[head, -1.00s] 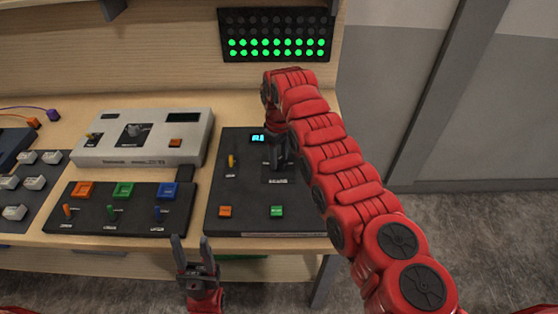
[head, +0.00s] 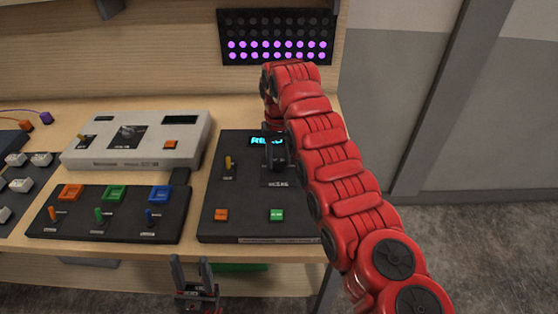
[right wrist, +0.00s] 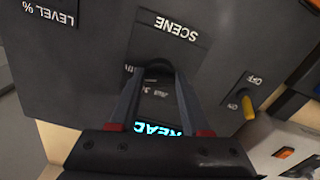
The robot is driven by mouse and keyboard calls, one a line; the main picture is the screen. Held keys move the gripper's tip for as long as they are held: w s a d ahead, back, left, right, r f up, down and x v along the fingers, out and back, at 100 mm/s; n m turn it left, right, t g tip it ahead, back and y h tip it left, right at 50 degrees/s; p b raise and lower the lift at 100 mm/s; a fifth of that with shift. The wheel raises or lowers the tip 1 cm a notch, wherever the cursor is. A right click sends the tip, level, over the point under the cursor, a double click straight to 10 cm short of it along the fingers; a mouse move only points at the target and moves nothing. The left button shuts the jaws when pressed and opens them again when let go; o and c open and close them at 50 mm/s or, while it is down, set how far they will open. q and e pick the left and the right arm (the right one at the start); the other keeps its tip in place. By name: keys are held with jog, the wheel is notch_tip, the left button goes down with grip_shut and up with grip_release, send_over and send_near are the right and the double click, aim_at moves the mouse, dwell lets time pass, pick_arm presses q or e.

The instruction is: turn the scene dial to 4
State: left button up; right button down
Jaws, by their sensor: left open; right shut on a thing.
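The dark console panel (head: 225,190) stands at the right end of the bench. Its scene dial (right wrist: 158,68) is a dark round knob beside the SCENE label (right wrist: 177,28), seen in the right wrist view. My right gripper (right wrist: 158,75) is shut on the dial, with a finger on each side. In the head view, my right gripper (head: 276,160) and arm hide most of the dial. The lit cyan display (head: 265,141) reads "READ", its end hidden. The dial's number cannot be read. My left gripper (head: 190,261) is open and empty, below the bench's front edge.
The LED board (head: 277,37) on the back wall shows two purple rows under dark ones. The console also has a yellow ON/OFF lever (head: 228,163), an orange button (head: 222,215) and a green button (head: 277,215). A lever panel (head: 75,228) and white box (head: 90,152) stand left.

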aim_at(279, 162)
jog(key=shift+r, duration=0.1)
dwell(0.3)
jog(key=shift+c, duration=1.8)
grip_release()
jog(key=shift+r, duration=0.1)
jog(key=shift+r, duration=1.15)
notch_tip(279, 162, up, 15)
jog(key=p, duration=1.4)
jog(key=shift+f, duration=0.15)
